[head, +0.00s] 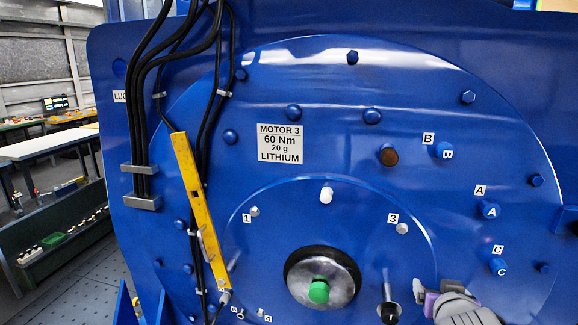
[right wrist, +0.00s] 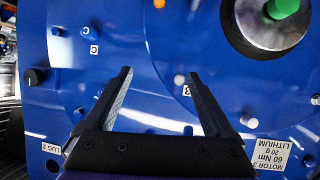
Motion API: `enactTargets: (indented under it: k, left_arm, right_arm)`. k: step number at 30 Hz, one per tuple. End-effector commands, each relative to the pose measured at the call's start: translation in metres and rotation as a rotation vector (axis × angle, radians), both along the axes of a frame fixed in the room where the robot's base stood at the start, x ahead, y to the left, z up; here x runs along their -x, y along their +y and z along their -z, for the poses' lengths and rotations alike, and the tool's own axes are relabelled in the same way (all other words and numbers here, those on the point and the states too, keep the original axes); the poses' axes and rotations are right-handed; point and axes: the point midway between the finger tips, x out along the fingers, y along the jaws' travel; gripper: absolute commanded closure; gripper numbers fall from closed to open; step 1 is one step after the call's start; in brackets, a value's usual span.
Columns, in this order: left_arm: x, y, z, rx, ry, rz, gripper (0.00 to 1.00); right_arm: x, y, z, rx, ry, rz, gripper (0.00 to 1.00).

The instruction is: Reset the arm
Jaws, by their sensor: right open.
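My right gripper (head: 422,292) is at the lower right of the head view, in front of the blue motor face (head: 340,90). In the right wrist view my right gripper (right wrist: 159,76) has its two dark fingers wide apart. Nothing is between them but the blue face beyond. A black-collared pin (head: 389,300) stands just left of the gripper in the head view. Whether they touch is unclear. My left gripper is in neither view.
A round hub with a green centre (head: 318,291) sits at lower middle. Blue plugs A (head: 490,211), B (head: 444,150) and C (head: 497,266) stick out at right. A yellow bar (head: 192,185) and black cables (head: 139,110) run down the left. White-topped benches (head: 50,143) stand farther left.

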Motion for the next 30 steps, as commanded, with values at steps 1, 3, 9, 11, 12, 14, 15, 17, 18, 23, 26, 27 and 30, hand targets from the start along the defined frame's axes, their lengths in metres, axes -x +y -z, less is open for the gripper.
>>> enactTargets:
  k: [1, 3, 9, 11, 12, 14, 15, 17, 18, 23, 26, 27, 30]
  left_arm:
    - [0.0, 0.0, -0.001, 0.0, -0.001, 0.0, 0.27]
    - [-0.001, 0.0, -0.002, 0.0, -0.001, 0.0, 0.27]
    - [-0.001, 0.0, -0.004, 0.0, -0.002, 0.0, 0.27]
    - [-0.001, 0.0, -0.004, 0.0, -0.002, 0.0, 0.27]
    - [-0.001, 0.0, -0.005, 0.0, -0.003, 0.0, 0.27]
    - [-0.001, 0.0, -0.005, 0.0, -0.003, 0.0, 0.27]
    - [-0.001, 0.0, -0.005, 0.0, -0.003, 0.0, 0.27]
    - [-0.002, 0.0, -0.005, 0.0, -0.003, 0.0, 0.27]
    - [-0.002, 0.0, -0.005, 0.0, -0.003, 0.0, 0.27]
    - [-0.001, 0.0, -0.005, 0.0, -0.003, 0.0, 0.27]
    - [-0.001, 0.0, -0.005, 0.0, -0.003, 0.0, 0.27]
    - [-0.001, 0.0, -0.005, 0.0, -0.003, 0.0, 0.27]
    - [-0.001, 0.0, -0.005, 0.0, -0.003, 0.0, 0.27]
  right_arm:
    - [0.021, 0.016, 0.032, -0.019, 0.07, -0.017, 0.11]
    - [0.05, 0.035, 0.074, -0.043, 0.17, -0.047, 0.11]
    - [0.134, 0.088, 0.176, -0.11, 0.432, -0.177, 0.11]
    - [0.156, 0.101, 0.198, -0.125, 0.492, -0.218, 0.11]
    - [0.168, 0.108, 0.21, -0.134, 0.525, -0.242, 0.11]
    - [0.184, 0.117, 0.224, -0.145, 0.566, -0.275, 0.11]
    - [0.191, 0.121, 0.231, -0.15, 0.585, -0.29, 0.11]
    - [0.2, 0.126, 0.238, -0.156, 0.605, -0.308, 0.11]
    - [0.203, 0.127, 0.24, -0.158, 0.614, -0.314, 0.11]
    - [0.204, 0.128, 0.241, -0.159, 0.617, -0.317, 0.11]
    - [0.204, 0.128, 0.241, -0.159, 0.617, -0.317, 0.11]
    - [0.204, 0.128, 0.241, -0.159, 0.617, -0.317, 0.11]
    - [0.204, 0.128, 0.241, -0.159, 0.617, -0.317, 0.11]
